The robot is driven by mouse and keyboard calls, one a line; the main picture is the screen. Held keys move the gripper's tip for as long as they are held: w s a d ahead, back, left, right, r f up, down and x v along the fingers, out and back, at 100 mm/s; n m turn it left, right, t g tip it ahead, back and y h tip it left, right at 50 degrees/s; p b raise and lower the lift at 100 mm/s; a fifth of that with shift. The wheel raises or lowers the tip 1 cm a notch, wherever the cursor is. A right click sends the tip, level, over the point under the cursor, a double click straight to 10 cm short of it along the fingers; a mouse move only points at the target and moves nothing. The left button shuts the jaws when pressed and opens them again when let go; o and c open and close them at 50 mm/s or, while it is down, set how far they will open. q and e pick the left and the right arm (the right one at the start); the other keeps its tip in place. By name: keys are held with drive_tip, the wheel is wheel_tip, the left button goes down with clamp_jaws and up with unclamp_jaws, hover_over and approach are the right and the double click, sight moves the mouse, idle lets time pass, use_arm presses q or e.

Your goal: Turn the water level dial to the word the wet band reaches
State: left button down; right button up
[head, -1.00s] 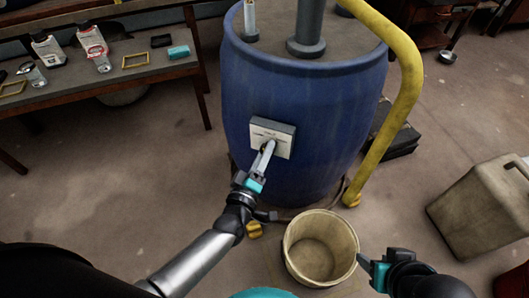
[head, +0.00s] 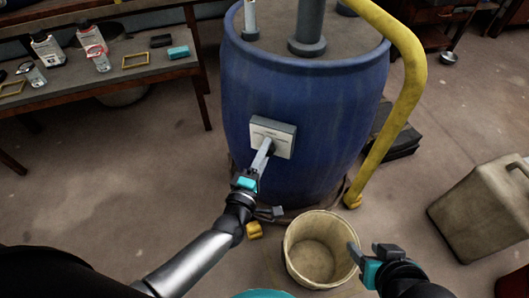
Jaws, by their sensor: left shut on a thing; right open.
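The water level dial's pale panel (head: 284,142) is fixed on the front of the blue vat (head: 325,95). Its words are too small to read, and the dial itself is mostly hidden behind my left gripper's fingers. My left gripper (head: 265,150) is at the panel, shut on the dial. My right gripper (head: 366,252) is open and empty beside the bucket's right rim. I cannot make out a wet band on the vat.
A cream bucket (head: 314,270) stands on the floor before the vat. A yellow curved pipe (head: 405,90) runs down the vat's right side. A grey jerrycan (head: 480,212) stands at right. A bench (head: 140,78) with bottles is at upper left. The left floor is clear.

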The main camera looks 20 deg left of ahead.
use_arm(q)
drive_tip(key=shift+c, duration=1.9)
unclamp_jaws()
drive_tip(key=s+a+p, duration=0.1)
drive_tip(key=s+p, duration=0.3)
drive_tip(key=s, duration=1.1)
drive_tip(key=shift+s, duration=0.15)
use_arm(e)
wheel_tip(320, 180, down, 5)
drive_tip(key=s+d+g+h, duration=0.1)
drive_tip(key=s+d+g, duration=0.1)
drive_tip(key=shift+s+d+g, duration=0.2)
drive_tip(key=shift+s+g, duration=0.05)
drive_tip(key=shift+g, duration=0.15)
